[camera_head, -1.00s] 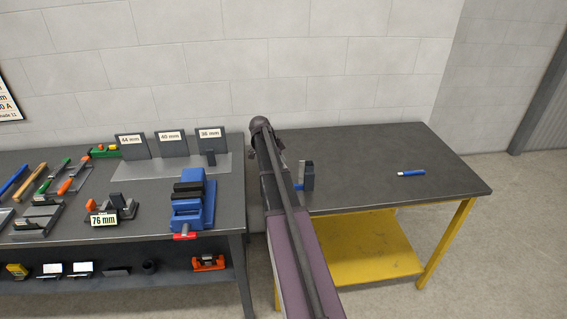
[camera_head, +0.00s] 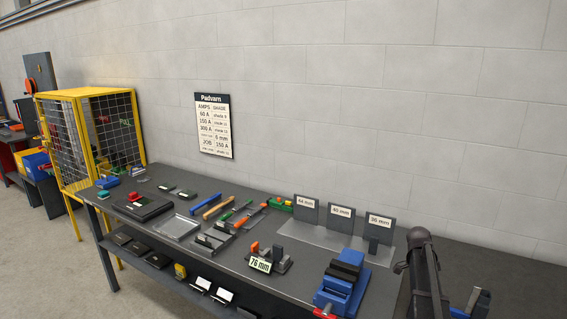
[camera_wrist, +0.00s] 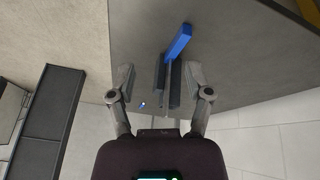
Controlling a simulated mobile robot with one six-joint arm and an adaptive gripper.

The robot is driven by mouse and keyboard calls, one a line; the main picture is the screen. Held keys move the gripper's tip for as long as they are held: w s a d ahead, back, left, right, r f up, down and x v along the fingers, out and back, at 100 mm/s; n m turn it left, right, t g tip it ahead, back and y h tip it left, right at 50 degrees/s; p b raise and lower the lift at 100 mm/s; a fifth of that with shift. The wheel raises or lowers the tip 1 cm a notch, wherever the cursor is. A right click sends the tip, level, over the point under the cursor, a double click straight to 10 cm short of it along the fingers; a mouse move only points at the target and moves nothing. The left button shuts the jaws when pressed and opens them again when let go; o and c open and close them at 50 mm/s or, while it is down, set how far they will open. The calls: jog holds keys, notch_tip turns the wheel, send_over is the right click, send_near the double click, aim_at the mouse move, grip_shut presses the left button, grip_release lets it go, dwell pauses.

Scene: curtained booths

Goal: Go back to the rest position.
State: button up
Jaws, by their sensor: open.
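My gripper (camera_wrist: 162,82) is open in the wrist view, its two fingers well apart. A dark grey upright block (camera_wrist: 174,85) and a blue bar (camera_wrist: 179,42) show beyond and between the fingers, with gaps at both sides. I cannot tell how far they are from the fingertips. In the head view my arm is at the lower right, and the fingers cannot be made out there.
A yellow mesh cage (camera_head: 92,135) stands at the left. A welding chart (camera_head: 214,125) hangs on the wall.

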jog(key=s+a+n+y, duration=0.1)
jog(key=s+a+n, duration=0.4)
jog(key=a, duration=0.6)
jog(key=s+a+f+n+t+y, duration=0.1)
jog(key=s+a+n, duration=0.4)
jog(key=a+n, duration=0.3)
jog(key=s+a+n+t+y, duration=0.1)
jog(key=s+a+n, duration=0.5)
jog(key=a, duration=0.9)
jog(key=shift+a+f+n+y, duration=0.15)
jog(key=shift+n+y, duration=0.25)
jog(key=shift+n, duration=0.2)
